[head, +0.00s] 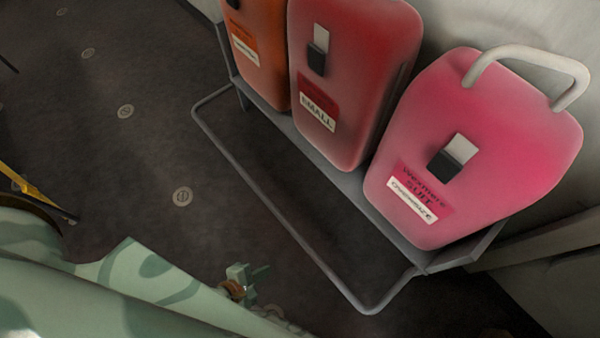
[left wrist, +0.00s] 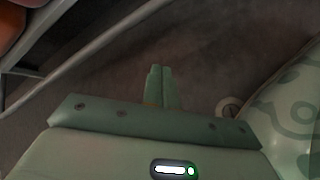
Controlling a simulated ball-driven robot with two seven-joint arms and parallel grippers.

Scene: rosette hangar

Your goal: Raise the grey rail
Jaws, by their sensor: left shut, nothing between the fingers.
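The grey rail (head: 275,225) is a thin bent tube in front of a low rack that holds upright cases. In the head view it runs from the upper left down to a corner at the lower right, low in front of the cases. It also crosses the upper left of the left wrist view (left wrist: 95,50). My left gripper (head: 248,272) is left of the rail's near corner and apart from it. In the left wrist view its two fingers (left wrist: 160,75) are together and empty. My right gripper is not in view.
A pink case (head: 510,135), a red case (head: 365,60) and an orange case (head: 260,65) stand in the grey rack (head: 340,178) against a pale wall. A yellow bar (head: 35,192) lies at the left edge.

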